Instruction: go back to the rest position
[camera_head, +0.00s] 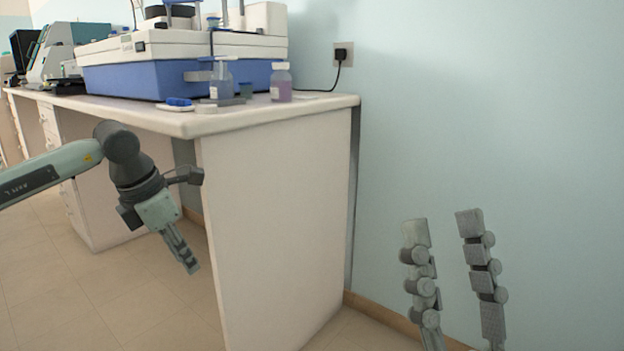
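My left gripper (191,266) hangs in front of the bench's open knee space, left of its end panel, pointing down and slightly right. Its fingers overlap from this side, so their opening is hidden. Nothing shows held in it. My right gripper (443,228) is at the lower right, in front of the blue wall. Its two grey fingers point up and stand well apart, with nothing between them. Both grippers are below the bench top and apart from the things on it.
The white bench (255,114) fills the left and middle. On it stand a blue and white machine (140,78), a purple bottle (281,83), a clear bottle (222,82) and a blue item on a small white dish (178,102). Free floor (75,290) lies at the lower left.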

